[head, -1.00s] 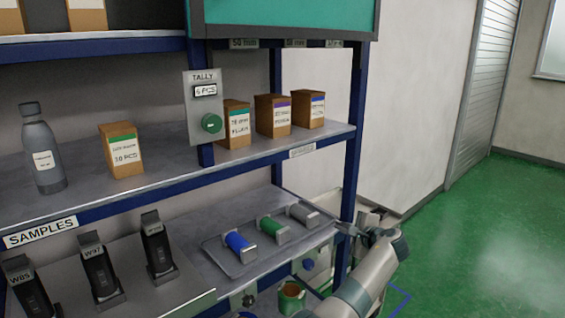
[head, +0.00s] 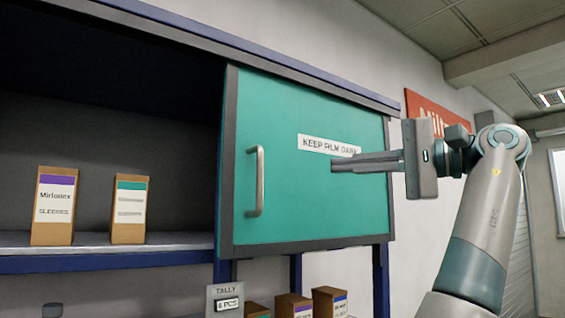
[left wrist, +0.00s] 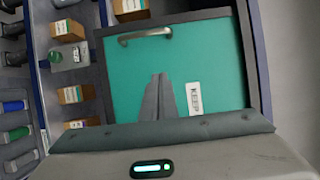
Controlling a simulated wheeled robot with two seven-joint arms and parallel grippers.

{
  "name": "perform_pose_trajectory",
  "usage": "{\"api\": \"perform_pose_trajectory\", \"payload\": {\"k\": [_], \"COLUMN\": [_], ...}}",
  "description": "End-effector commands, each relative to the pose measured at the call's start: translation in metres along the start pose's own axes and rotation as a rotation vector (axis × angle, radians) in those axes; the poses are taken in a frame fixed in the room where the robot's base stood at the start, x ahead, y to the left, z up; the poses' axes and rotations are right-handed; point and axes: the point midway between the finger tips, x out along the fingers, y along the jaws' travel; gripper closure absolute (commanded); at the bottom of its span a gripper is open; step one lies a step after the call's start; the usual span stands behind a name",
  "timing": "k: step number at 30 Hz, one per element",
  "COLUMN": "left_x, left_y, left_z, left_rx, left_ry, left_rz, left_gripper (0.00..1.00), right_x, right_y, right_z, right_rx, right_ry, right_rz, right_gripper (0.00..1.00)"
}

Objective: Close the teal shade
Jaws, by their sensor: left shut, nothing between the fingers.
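The teal shade (head: 300,205) is a sliding panel with a grey frame, covering the right part of the upper shelf bay. The bay's left part is uncovered. A grey vertical handle (head: 256,181) sits near the shade's left edge, and a "KEEP FILM DARK" label (head: 316,144) is right of it. My left gripper (head: 334,164) is shut and empty in front of the shade, its fingers pointing left, apart from the handle. In the left wrist view the shut fingers (left wrist: 160,82) lie over the shade (left wrist: 215,60), with the handle (left wrist: 145,35) beyond their tips. My right gripper is not seen.
Two brown boxes (head: 54,206) (head: 129,210) stand on the uncovered part of the upper shelf. A tally plate (head: 224,300) and several boxes (head: 293,305) are below the shade. A red sign (head: 437,108) hangs on the wall behind my arm.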

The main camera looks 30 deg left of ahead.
Motion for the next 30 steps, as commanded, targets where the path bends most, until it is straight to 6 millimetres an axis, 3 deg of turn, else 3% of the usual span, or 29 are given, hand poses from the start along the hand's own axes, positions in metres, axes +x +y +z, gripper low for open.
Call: {"api": "perform_pose_trajectory", "payload": {"k": [3,17,23,30], "left_x": [-0.001,0.003,0.017,0.050], "left_y": [-0.007,-0.007,-0.007,-0.008], "left_z": [0.011,0.010,0.010,0.010], "left_rx": [-0.011,-0.012,-0.012,-0.013], "left_ry": [-0.014,-0.014,-0.013,-0.014], "left_rz": [0.008,0.009,0.009,0.009], "left_gripper": [1.00,1.00,1.00,1.00], "right_x": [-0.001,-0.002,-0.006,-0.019], "right_y": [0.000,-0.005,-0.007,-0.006], "right_z": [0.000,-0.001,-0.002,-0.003], "right_rx": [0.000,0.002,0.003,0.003], "right_ry": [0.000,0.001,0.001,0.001], "right_rz": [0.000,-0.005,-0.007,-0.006], "right_gripper": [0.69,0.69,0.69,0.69]}}
